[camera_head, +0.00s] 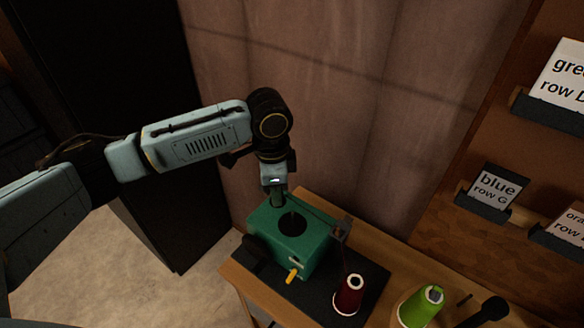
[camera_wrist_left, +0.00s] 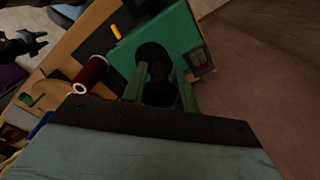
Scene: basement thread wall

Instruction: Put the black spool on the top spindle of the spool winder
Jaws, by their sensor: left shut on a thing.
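The spool winder is a green box (camera_head: 318,243) on a dark mat, with a yellow crank handle (camera_head: 292,275) at its front; its green top also shows in the left wrist view (camera_wrist_left: 178,32). My left gripper (camera_head: 277,197) points down just over the winder's top. In the left wrist view its fingers (camera_wrist_left: 160,92) are shut on the black spool (camera_wrist_left: 157,68). A round black part (camera_head: 292,223) shows on the winder's top beside the fingertips. The top spindle is hidden, and I cannot tell whether the spool is around it. My right gripper (camera_wrist_left: 38,43) is small and dark, its opening unclear.
A dark red spool (camera_head: 348,295) stands on the mat (camera_head: 376,282) right of the winder. A lime green cone (camera_head: 420,306) stands farther right, near a black knobbed object (camera_head: 492,309). A wall stands behind; a labelled rack (camera_head: 490,190) is at right.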

